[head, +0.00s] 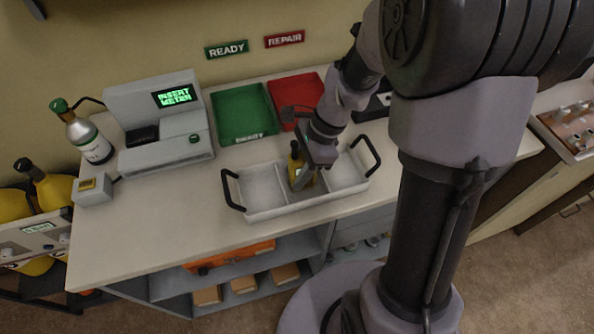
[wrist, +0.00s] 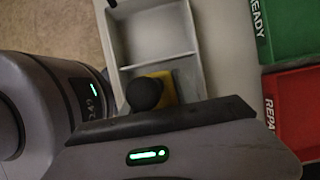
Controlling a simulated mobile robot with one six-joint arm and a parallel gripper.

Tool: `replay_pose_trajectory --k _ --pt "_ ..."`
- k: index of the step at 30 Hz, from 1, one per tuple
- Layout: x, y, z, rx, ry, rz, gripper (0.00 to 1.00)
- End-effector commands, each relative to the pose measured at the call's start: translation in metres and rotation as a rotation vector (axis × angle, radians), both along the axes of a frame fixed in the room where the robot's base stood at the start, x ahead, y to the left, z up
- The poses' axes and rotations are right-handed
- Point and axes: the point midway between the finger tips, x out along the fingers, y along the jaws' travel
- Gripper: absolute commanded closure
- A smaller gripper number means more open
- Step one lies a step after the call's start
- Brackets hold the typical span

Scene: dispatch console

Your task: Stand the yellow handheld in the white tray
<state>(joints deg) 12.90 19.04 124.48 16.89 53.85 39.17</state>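The white tray (head: 268,214) lies on the counter with black handles at both ends and dividers across it; part of it shows in the wrist view (wrist: 198,52). The yellow handheld (head: 294,150) stands roughly upright at the tray's middle compartment, its dark top uppermost. In the wrist view its yellow body (wrist: 170,80) and round black knob (wrist: 147,93) show beside my gripper's dark edge. My gripper (head: 303,178) reaches down at the handheld, and a grey finger covers much of it. The handheld's base and the finger gap are hidden, so I cannot tell whether the fingers grip it.
A green bin (head: 243,113) and a red bin (head: 311,87) lie behind the tray. A grey meter console (head: 165,125) reading "INSERT METER" stands left, with a green-topped bottle (head: 86,135) beside it.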

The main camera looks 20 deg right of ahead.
Motion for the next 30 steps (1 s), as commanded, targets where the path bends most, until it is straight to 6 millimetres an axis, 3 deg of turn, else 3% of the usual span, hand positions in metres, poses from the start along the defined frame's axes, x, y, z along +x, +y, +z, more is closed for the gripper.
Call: replay_pose_trajectory --k 3,13,22,30 --pt "0.000 0.000 0.000 0.000 0.000 0.000 0.46" --pt "0.000 -0.001 0.008 0.000 -0.001 0.000 0.46" --pt "0.001 -0.032 0.085 -0.001 -0.003 -0.002 0.46" --pt "-0.003 -0.042 0.123 -0.015 -0.030 0.036 0.46"
